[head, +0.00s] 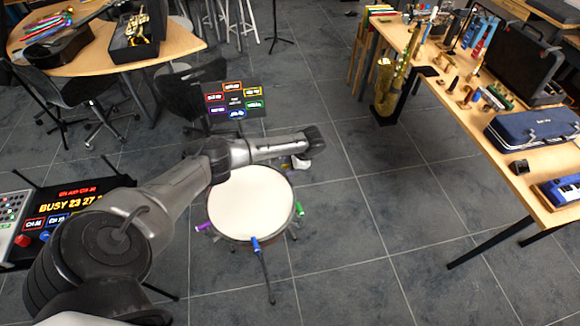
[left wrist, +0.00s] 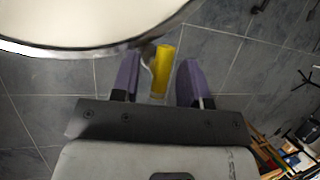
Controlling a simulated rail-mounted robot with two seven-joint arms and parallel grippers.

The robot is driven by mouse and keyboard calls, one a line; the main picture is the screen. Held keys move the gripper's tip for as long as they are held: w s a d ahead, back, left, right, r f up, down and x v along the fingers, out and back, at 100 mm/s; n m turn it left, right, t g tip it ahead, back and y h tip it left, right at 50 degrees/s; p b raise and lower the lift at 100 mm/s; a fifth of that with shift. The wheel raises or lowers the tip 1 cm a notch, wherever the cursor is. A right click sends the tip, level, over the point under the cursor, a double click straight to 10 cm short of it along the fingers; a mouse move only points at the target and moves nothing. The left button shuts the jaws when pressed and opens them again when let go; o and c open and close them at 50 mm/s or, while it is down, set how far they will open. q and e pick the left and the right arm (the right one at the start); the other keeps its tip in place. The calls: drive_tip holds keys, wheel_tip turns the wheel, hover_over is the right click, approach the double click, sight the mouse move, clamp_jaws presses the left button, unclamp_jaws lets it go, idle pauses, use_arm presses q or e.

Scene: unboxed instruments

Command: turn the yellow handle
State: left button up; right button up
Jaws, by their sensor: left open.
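A drum with a white top (head: 250,203) stands on the floor in the middle of the head view. Purple (head: 204,226), blue (head: 255,243) and green (head: 299,208) handles sit around its rim. The yellow handle (left wrist: 161,66) shows in the left wrist view beside the drum's rim, between the two purple-grey fingers of my left gripper (left wrist: 158,82). The fingers are apart, with a gap visible on the handle's sides. In the head view my left gripper (head: 299,162) is at the drum's far right edge; I cannot clearly make out the yellow handle there. My right gripper is not in view.
A sign board with coloured labels (head: 235,101) stands behind the drum. A long wooden table with instruments (head: 500,140) is at the right, and a round table (head: 185,42) with black chairs at the upper left. A lit console (head: 62,215) stands at the left. The tiled floor right of the drum is clear.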

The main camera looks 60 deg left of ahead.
use_arm(q)
drive_tip(key=shift+s+f, duration=0.1)
drive_tip(key=shift+f, duration=0.15)
clamp_jaws()
drive_tip(key=shift+r+m+p, duration=0.2)
drive_tip(key=shift+m+p, duration=0.3)
drive_tip(key=shift+p, duration=0.25)
drive_tip(key=m+t+y+p, duration=0.1)
drive_tip(key=m+p, duration=0.2)
drive_tip(key=shift+s+p, duration=0.1)
drive_tip(key=shift+p, duration=0.25)
drive_tip(key=shift+m+t+p, duration=0.7)
drive_tip(key=shift+m+p, duration=0.1)
drive_tip(key=shift+m, duration=0.2)
drive_tip(key=m+t+p, duration=0.1)
drive_tip(key=m+p, duration=0.2)
drive_tip(key=m, duration=0.1)
drive_tip(key=shift+t, duration=0.4)
drive_tip(key=m+t+p, duration=0.1)
drive_tip(key=m, duration=0.2)
drive_tip(key=shift+f+m, duration=0.1)
drive_tip(key=shift+m, duration=0.2)
drive_tip(key=shift+d+m+t+p, duration=0.1)
drive_tip(key=shift+m+t+p, duration=0.2)
drive_tip(key=shift+m+t, duration=0.5)
drive_tip(key=shift+m+h, duration=0.3)
drive_tip(key=shift+m, duration=0.1)
